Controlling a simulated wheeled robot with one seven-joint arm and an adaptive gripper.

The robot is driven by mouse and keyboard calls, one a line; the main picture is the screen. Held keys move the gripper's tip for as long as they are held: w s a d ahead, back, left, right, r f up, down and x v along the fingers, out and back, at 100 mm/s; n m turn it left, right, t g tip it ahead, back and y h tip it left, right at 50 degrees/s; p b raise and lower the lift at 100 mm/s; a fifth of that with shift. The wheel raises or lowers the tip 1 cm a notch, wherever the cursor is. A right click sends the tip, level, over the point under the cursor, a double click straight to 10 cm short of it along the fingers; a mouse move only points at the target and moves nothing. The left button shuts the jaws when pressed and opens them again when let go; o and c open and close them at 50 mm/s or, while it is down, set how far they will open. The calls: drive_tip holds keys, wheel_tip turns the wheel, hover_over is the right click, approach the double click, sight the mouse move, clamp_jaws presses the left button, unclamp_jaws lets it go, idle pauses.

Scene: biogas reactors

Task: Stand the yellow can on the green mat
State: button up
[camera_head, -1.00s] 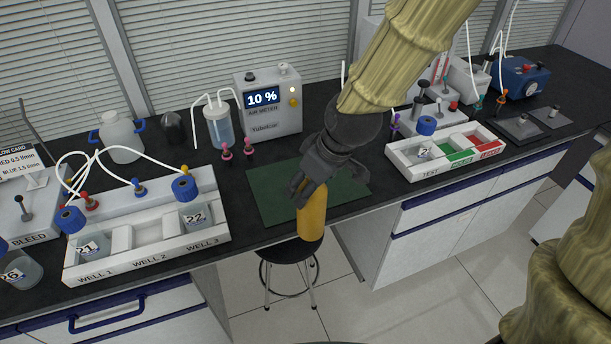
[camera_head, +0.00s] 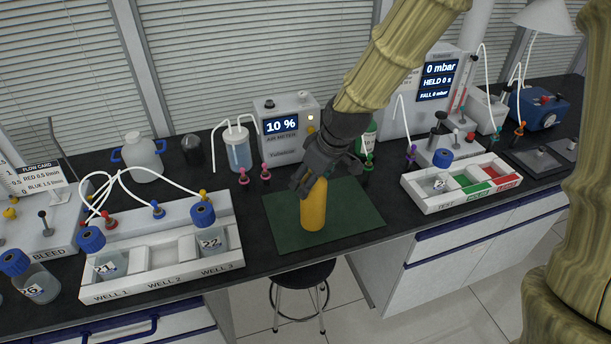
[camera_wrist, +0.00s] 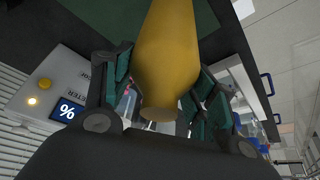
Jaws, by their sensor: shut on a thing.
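The yellow can (camera_head: 314,207) is upright over the green mat (camera_head: 351,208). Its lower end appears over the mat's left-middle part; I cannot tell whether it touches the mat. My gripper (camera_head: 316,178) is shut on the can's upper part, coming down from the upper right. In the wrist view, the can (camera_wrist: 168,48) lies between the two fingers of my gripper (camera_wrist: 160,92), and part of the green mat (camera_wrist: 120,18) shows beyond it.
The air meter (camera_head: 287,130) stands behind the mat, with pink-topped pegs (camera_head: 265,172) at the mat's back left. The well rack (camera_head: 160,250) is at left, the white sorting tray (camera_head: 465,183) at right. The bench's front edge is just before the mat.

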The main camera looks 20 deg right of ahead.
drive_tip(key=shift+w+f+p, duration=1.15)
drive_tip(key=shift+w+f, duration=0.8)
drive_tip(key=shift+w, duration=0.1)
drive_tip(key=shift+f, duration=0.15)
drive_tip(key=o, duration=1.6)
drive_tip(key=shift+b+v, duration=1.15)
drive_tip(key=shift+v, duration=5)
drive_tip(key=shift+a, duration=0.1)
